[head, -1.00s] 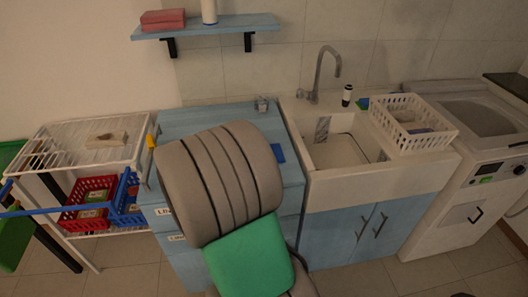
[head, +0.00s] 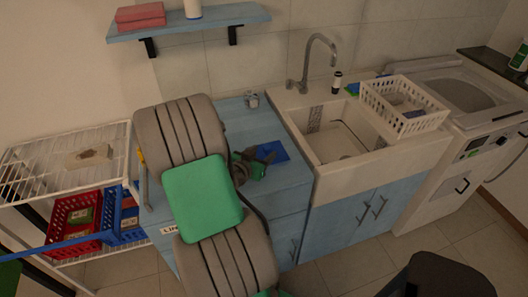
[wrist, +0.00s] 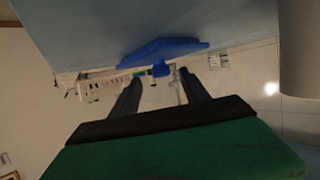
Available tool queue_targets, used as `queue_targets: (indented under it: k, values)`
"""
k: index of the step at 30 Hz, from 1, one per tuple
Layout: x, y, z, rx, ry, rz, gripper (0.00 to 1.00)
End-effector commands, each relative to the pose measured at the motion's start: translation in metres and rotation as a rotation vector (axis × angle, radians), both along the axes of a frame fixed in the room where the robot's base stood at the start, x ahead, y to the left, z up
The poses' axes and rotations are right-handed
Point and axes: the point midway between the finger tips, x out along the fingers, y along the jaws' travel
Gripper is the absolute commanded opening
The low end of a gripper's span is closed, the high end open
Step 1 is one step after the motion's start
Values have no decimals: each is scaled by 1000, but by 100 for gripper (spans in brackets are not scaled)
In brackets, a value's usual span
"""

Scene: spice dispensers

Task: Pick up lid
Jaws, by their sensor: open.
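The blue lid (head: 281,151) lies flat on the light blue counter, a little left of the sink. In the wrist view the picture is upside down, and the blue lid (wrist: 165,48) shows as a flat plate with a small knob on it. My gripper (head: 270,155) is over the counter at the lid's left side, seen partly behind my arm. Its two dark fingers (wrist: 160,76) are apart in the wrist view, with the knob showing between their tips. I cannot tell whether they touch it. Nothing is held.
A small metallic item (head: 251,99) stands at the counter's back edge. The sink (head: 318,183), with a tap (head: 311,60) and a white basket (head: 420,125), is to the right. A wall shelf (head: 190,24) hangs above. A wire rack (head: 40,160) stands left. My arm hides much of the counter.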

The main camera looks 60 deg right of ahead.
Motion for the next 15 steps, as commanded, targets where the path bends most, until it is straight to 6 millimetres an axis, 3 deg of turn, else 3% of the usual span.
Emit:
queue_targets:
  k: [9, 15]
  values:
    - [-1, -44, -13, 2, 1, 7, 54]
    - [-1, -48, -16, 1, 0, 8, 54]
